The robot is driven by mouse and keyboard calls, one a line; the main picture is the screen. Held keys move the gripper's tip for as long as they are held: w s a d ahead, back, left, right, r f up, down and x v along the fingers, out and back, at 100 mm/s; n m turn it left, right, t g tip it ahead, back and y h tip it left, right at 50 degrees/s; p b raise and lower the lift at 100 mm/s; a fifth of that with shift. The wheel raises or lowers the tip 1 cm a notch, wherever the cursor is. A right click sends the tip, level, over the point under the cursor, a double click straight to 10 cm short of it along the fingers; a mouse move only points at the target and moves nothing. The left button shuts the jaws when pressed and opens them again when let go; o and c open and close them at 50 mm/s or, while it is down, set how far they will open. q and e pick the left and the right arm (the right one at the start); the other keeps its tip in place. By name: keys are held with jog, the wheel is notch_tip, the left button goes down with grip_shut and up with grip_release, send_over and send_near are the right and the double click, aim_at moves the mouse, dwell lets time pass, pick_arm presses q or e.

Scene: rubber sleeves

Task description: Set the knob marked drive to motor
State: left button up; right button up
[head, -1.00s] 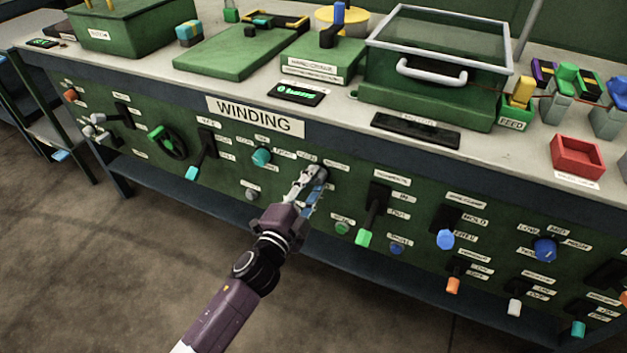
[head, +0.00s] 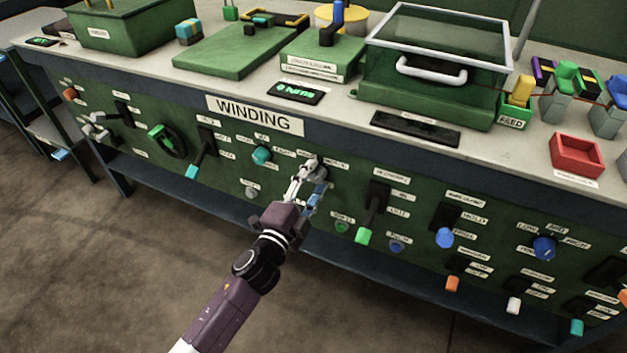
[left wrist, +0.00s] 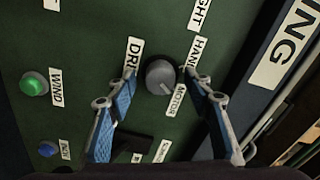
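The drive knob (left wrist: 160,76) is a round grey knob on the green panel. In the left wrist view a partly covered label starting "DRI" is on its left, with "HAND" at the upper right and "MOTOR" at the lower right. I cannot tell surely which label it points to. My left gripper (left wrist: 160,72) is open, with one blue-padded finger on each side of the knob and a gap showing at both sides. In the head view my left gripper (head: 318,172) reaches the panel below the "WINDING" sign and mostly hides the knob. My right gripper is not in view.
A green wind button (left wrist: 33,84) and a blue button (left wrist: 48,149) sit near the knob. In the head view a green-tipped lever (head: 364,236) is to the right and a teal knob (head: 262,155) to the left. The bench top (head: 340,110) overhangs the panel.

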pick_arm(q)
jog(key=shift+s+a, duration=0.1)
jog(key=shift+s, duration=0.05)
jog(key=v, duration=1.1)
jog(key=shift+s, duration=0.35)
jog(key=shift+a, duration=0.1)
